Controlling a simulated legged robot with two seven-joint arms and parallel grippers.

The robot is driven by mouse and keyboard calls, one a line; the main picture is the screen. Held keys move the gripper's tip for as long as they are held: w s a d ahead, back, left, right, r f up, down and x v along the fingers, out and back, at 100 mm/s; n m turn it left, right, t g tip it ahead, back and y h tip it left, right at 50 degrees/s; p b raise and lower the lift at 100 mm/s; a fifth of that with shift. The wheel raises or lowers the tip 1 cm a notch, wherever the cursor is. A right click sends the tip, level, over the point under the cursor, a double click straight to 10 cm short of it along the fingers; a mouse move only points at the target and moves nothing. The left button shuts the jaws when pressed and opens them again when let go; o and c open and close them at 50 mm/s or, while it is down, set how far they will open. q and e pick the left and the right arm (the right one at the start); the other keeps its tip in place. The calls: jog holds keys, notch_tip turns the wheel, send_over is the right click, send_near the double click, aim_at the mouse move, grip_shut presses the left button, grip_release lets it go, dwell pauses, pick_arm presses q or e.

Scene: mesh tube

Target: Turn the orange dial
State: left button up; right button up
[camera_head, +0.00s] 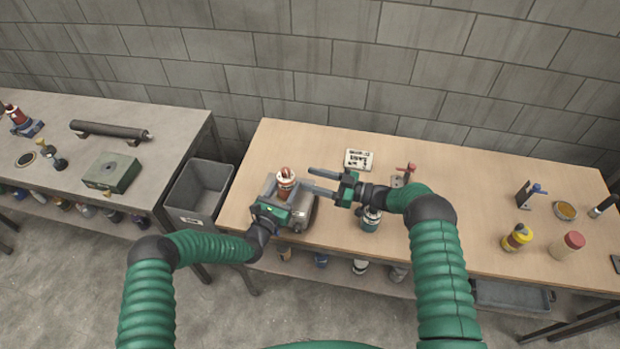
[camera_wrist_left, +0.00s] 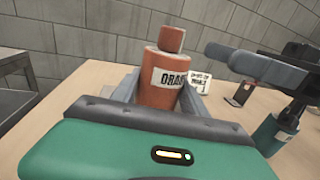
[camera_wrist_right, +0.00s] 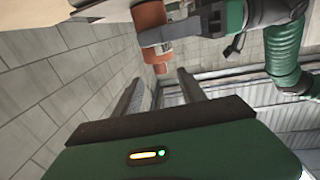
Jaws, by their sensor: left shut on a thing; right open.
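An orange cylinder (camera_wrist_left: 164,72) with a narrower orange top (camera_wrist_left: 172,38) stands upright in the left wrist view. Its white label starts with "ORA". It also shows in the head view (camera_head: 286,182), above a grey base (camera_head: 303,214) on the wooden table. My left gripper (camera_wrist_left: 160,92) is shut on the cylinder's lower part, with a finger on each side. My right gripper (camera_head: 315,181) is open and empty, just right of the cylinder, with its fingers pointing at it. In the right wrist view, the orange top (camera_wrist_right: 160,68) shows beyond and between the open fingers.
A white card with black print (camera_head: 358,159) lies behind my right gripper. A green-grey bottle (camera_head: 370,219) and a red-handled item (camera_head: 407,170) stand near the right forearm. A grey bin (camera_head: 176,196) stands left of the table.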

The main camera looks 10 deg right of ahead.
jog(key=m+t+h, duration=1)
jog(key=h, duration=0.2)
send_near(287, 175)
jog(key=x, duration=1.1)
jog(key=shift+w, duration=0.25)
grip_shut()
